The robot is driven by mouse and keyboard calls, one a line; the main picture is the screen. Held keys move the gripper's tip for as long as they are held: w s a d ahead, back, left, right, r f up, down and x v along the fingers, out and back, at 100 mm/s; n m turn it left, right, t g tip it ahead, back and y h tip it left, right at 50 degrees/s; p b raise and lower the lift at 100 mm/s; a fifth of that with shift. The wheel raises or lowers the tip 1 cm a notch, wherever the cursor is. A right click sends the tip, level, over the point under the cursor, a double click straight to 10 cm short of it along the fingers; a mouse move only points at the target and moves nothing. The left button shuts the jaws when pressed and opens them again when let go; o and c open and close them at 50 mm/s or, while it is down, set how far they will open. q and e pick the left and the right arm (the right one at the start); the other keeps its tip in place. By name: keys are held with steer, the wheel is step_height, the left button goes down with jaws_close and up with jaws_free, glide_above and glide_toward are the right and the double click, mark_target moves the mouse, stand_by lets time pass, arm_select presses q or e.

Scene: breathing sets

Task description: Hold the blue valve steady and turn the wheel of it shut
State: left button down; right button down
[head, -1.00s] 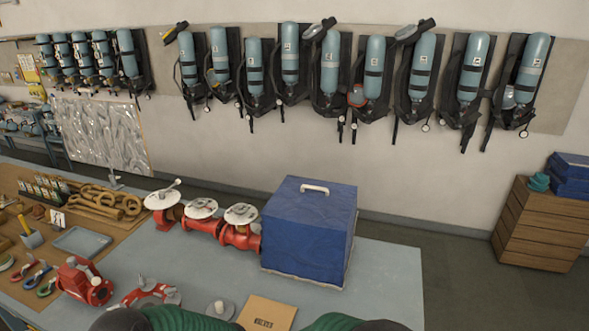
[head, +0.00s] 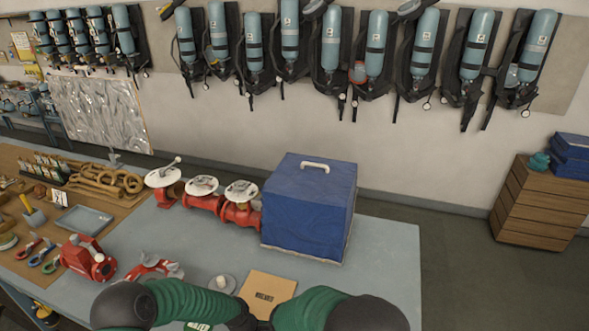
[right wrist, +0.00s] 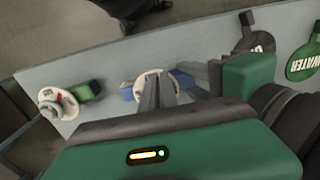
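In the right wrist view a valve with a round white wheel (right wrist: 140,92) and blue parts on both sides (right wrist: 182,79) is near the middle, on the grey bench (right wrist: 215,45). The grey fingers of my right gripper (right wrist: 157,88) lie across the wheel in the picture and hide part of it. I cannot tell whether they touch it, or how wide the fingers are apart. In the head view my arms cross the bottom edge. Neither gripper shows there, and the blue valve cannot be made out.
A green valve (right wrist: 88,91) with a white wheel is to the left in the right wrist view. Black and green tags (right wrist: 303,60) are at the right. A blue box (head: 308,210), red valves (head: 240,212) and a brown card (head: 267,287) are on the bench.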

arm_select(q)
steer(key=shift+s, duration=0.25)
arm_select(e)
steer(key=shift+w+r, duration=0.1)
steer(key=shift+w, duration=0.1)
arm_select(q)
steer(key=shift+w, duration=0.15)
arm_select(e)
steer(key=r, duration=0.4)
steer(key=s+r, duration=0.1)
steer(key=r, duration=0.1)
steer(key=shift+a, duration=0.25)
